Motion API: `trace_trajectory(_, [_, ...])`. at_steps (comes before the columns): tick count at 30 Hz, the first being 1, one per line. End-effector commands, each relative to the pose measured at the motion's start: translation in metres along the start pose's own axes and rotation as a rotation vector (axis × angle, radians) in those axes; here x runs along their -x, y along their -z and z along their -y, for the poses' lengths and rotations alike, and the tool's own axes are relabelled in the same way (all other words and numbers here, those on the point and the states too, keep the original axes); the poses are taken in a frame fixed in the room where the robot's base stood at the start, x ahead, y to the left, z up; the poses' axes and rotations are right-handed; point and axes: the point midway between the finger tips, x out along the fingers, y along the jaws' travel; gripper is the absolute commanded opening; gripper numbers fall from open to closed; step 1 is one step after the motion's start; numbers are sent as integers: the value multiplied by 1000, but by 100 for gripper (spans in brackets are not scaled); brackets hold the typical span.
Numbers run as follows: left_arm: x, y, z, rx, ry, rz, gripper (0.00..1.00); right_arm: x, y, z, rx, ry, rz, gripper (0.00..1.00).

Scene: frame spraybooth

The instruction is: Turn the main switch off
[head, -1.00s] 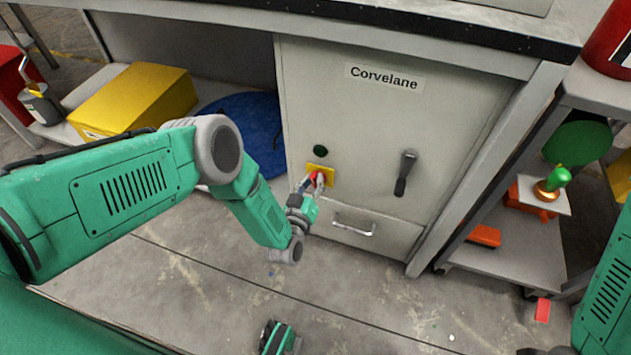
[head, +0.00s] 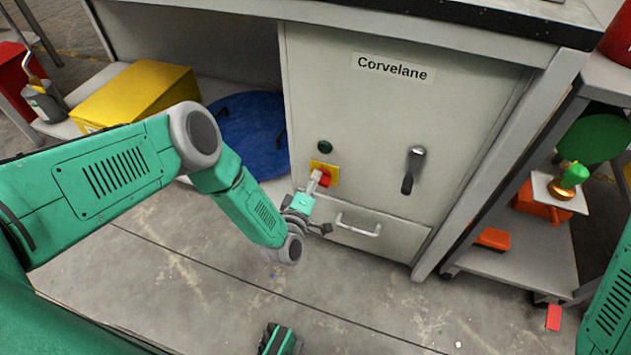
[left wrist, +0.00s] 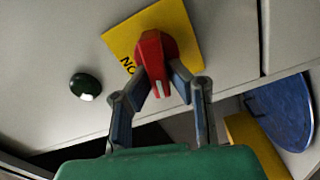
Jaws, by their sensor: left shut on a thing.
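The main switch is a red knob on a yellow plate on the front of the grey cabinet. In the head view the red knob (head: 323,177) shows beside my fingers, and the yellow plate (head: 332,170) shows around it. In the left wrist view the red knob (left wrist: 154,58) sits between my fingers, its white mark pointing down the picture. Black lettering shows at one edge of the yellow plate (left wrist: 182,25). My left gripper (head: 317,184) is shut on the knob, with a finger on each side (left wrist: 162,82). My right gripper is out of view.
A dark green round button (head: 325,146) sits above the plate, and it also shows in the left wrist view (left wrist: 85,87). A black-and-grey lever handle (head: 412,170) is to its right. A drawer handle (head: 358,226) is below. A shelf cart (head: 520,262) stands at right.

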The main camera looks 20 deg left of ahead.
Motion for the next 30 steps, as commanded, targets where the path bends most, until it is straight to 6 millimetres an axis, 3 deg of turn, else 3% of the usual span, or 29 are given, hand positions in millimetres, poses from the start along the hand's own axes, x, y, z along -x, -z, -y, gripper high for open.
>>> trace_trajectory(1, [4,-1,7,34,12,3,0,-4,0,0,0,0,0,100])
trace_trajectory(12, [4,-1,10,219,14,3,0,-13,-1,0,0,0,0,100])
trace_trajectory(30, [5,-2,11,260,17,3,0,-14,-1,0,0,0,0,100])
